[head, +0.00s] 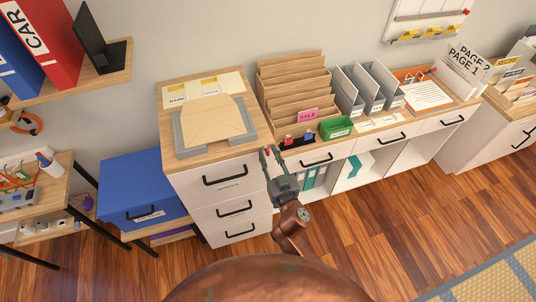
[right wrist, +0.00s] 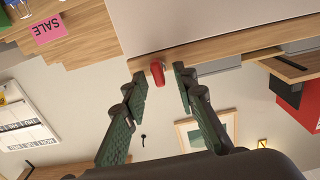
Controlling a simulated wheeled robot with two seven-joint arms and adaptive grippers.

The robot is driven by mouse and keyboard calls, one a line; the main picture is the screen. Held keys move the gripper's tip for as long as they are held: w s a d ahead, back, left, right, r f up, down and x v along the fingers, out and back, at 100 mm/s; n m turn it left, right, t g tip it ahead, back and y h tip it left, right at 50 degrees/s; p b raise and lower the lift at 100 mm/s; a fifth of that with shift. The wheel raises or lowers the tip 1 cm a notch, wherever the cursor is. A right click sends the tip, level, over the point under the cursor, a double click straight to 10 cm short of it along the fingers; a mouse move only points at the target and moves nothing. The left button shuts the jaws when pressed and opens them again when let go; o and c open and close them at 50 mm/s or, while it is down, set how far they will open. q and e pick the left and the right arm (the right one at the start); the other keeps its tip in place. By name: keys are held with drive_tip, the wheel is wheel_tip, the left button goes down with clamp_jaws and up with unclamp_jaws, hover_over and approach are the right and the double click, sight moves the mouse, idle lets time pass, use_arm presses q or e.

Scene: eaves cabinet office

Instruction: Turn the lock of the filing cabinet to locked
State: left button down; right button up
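The white filing cabinet (head: 190,195) with a wooden top and three drawers with black handles stands left of the desk. All its drawers look closed. My right gripper (head: 271,156) is at the cabinet's upper right front corner. In the right wrist view its two green fingers (right wrist: 160,88) are open and apart. A small red piece (right wrist: 157,74), perhaps the lock's key or knob, sits at a wooden edge between the fingertips. I cannot tell whether the fingers touch it, nor which way the lock is turned. My left gripper is not in view.
A tray with an envelope (head: 212,125) lies on the cabinet top. The desk with paper sorters (head: 290,85) stands close on the right. A blue box (head: 140,185) is on the left. The wooden floor (head: 370,220) in front is clear.

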drive_tip(key=shift+c, duration=0.2)
clamp_jaws()
